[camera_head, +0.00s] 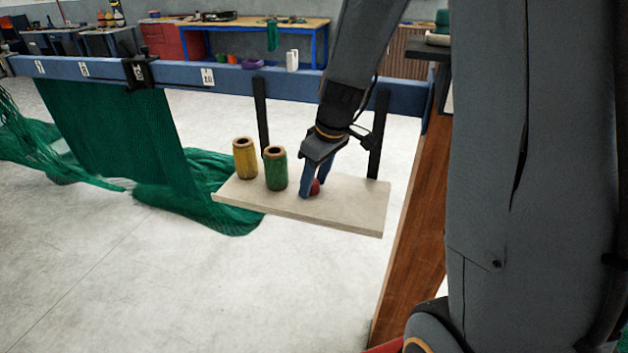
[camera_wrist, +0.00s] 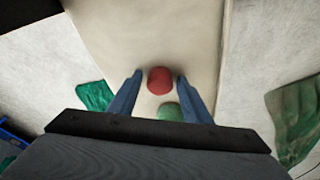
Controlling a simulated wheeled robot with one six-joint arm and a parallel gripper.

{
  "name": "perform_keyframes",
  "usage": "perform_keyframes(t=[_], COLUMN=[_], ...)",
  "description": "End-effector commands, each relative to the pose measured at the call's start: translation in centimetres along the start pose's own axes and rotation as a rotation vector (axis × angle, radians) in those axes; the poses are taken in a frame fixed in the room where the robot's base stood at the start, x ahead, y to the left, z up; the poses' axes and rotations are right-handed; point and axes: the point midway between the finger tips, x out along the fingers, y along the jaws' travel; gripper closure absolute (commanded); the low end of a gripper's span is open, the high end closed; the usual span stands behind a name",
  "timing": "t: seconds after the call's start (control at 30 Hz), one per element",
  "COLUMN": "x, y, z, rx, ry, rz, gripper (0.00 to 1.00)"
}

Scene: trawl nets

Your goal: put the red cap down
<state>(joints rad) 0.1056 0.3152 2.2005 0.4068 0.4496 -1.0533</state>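The red cap (camera_head: 315,188) appears to rest on the pale shelf board (camera_head: 350,205), partly hidden by a finger. My gripper (camera_head: 314,186) points down at the board with its fingers on either side of the cap. In the wrist view the red cap (camera_wrist: 159,80) lies between the tips of my open gripper (camera_wrist: 159,77). A narrow gap shows on each side of it, so neither finger seems to touch it. A rounded green thing (camera_wrist: 170,111) sits just below the cap in that view; I cannot tell what it is.
A green spool (camera_head: 276,168) and a yellow spool (camera_head: 245,158) stand upright on the board, left of my gripper. A blue beam (camera_head: 220,78) runs behind, with green net (camera_head: 115,135) hanging from it. The board's right part is clear. A workbench (camera_head: 240,30) stands far back.

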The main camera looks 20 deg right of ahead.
Motion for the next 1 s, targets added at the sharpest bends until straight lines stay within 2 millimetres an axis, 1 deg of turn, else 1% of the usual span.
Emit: perform_keyframes(t=[0.33,0.47,0.57,0.8,1.0], x=[-0.1,-0.8,-2.1,-6.6,-10.0], y=[0.0,0.1,0.1,0.1,0.1], z=[0.0,-0.2,-0.2,-0.2,-0.2], rx=[0.000,0.000,0.000,0.000,-0.001], ry=[0.000,0.003,0.004,0.006,0.004], rz=[0.000,0.002,0.002,0.004,0.003], gripper=[0.50,0.50,0.50,0.50,0.50])
